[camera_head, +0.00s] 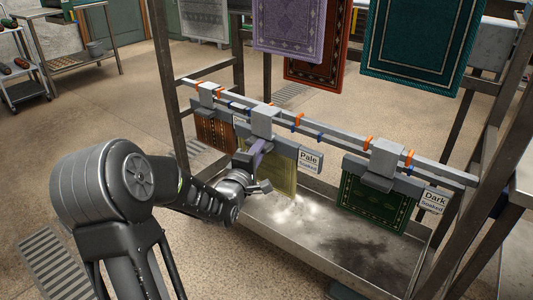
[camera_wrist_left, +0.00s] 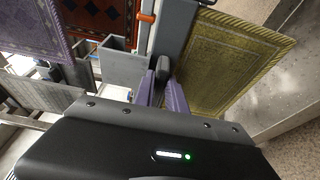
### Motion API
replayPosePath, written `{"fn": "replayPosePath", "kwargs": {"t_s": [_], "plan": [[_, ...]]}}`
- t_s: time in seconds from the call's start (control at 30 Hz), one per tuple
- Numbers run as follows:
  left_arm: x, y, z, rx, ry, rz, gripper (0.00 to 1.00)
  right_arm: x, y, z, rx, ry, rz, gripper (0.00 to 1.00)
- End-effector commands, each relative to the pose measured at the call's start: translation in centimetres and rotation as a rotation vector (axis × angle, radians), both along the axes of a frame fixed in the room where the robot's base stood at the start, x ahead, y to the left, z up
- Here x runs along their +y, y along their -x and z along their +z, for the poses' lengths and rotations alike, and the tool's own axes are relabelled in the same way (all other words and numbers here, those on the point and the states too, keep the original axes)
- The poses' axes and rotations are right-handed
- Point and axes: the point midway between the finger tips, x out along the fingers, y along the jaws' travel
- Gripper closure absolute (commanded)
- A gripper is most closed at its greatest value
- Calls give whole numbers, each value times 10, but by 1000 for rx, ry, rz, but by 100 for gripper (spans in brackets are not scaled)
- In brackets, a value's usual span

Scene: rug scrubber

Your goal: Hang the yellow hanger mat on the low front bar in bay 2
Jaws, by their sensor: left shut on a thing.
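The yellow hanger mat (camera_head: 284,173) hangs from a grey hanger with a hook block (camera_head: 265,120) at the low front bar (camera_head: 330,133), in the middle position between two other mats. The hook overlaps the bar; I cannot tell whether it rests on it. My left gripper (camera_head: 260,160) is shut on this hanger, its purple fingers in front of it. In the left wrist view the fingers (camera_wrist_left: 162,90) reach the grey hanger, with the yellow mat (camera_wrist_left: 235,62) to their right. The fingertips' exact grip is partly hidden. My right gripper is out of view.
An orange-brown mat (camera_head: 214,130) hangs left and a dark green mat (camera_head: 372,203) right on the same bar. Signs read "Pale Soaked" (camera_head: 311,160) and "Dark Soaked" (camera_head: 434,200). A wet metal tray (camera_head: 325,245) lies below. Purple (camera_head: 290,28), red and teal rugs hang above.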

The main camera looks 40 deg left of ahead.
Motion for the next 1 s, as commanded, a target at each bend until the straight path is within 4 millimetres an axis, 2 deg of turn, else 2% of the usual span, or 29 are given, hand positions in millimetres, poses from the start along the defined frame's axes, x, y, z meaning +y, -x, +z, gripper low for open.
{"fn": "replayPosePath", "kwargs": {"t_s": [0.53, 1.0], "plan": [[0, -6, 2, -4, -3, -2, 100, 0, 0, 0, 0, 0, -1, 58], [1, -41, 2, -5, -2, -1, 100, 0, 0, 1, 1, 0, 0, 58]]}}
